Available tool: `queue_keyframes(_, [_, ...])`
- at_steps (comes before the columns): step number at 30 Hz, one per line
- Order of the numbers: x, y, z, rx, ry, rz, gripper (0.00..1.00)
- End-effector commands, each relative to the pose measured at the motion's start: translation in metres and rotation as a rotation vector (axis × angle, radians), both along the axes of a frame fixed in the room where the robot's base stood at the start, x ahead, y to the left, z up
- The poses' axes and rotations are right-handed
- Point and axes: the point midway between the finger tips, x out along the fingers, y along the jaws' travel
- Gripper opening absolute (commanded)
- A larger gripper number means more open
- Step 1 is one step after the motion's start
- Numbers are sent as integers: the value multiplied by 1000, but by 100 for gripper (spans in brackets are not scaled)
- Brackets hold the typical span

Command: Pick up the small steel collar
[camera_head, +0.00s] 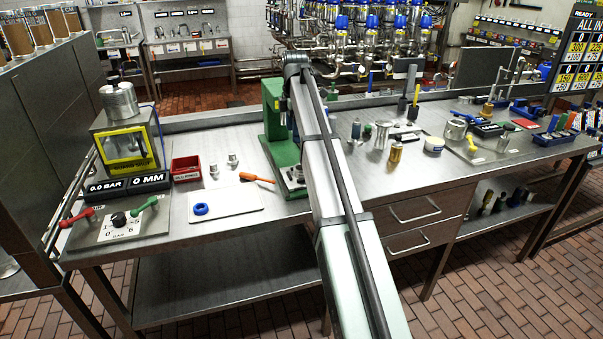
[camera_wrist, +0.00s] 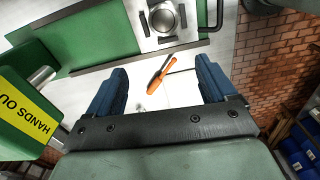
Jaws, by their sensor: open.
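Two small steel parts stand on the bench left of the green press in the head view, one nearer (camera_head: 213,171) and one farther (camera_head: 232,159). Both look like short flanged cylinders; I cannot tell for sure which is the small steel collar. My gripper (camera_wrist: 162,92) is open and empty in the wrist view, its two blue fingers wide apart. An orange-handled screwdriver (camera_wrist: 159,74) shows beyond and between them. A small pale metallic bit (camera_wrist: 140,107) shows near the left finger, too small to identify. In the head view my arm hides the gripper.
The green press (camera_head: 281,125) stands beside my arm; its "hands out" guard (camera_wrist: 28,115) is close on the wrist view's left. A red bin (camera_head: 185,169), a white mat (camera_head: 226,204) with a blue ring (camera_head: 201,209), and a gauge rig (camera_head: 127,145) occupy the left bench.

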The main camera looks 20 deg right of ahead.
Motion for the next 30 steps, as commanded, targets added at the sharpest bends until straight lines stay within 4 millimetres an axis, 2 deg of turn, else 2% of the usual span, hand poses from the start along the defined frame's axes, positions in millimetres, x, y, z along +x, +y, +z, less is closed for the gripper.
queue_keyframes(1, [-1, -12, 3, -11, 2, -7, 84])
queue_keyframes(3, [-3, -21, 5, -22, 5, -9, 84])
queue_keyframes(8, [-5, -27, 0, -29, 8, -11, 84])
queue_keyframes(14, [-6, -25, -25, -28, 8, -11, 84])
queue_keyframes(21, [-6, -25, -66, -26, 9, -11, 84])
queue_keyframes(30, [-7, -24, -85, -27, 7, -11, 84])
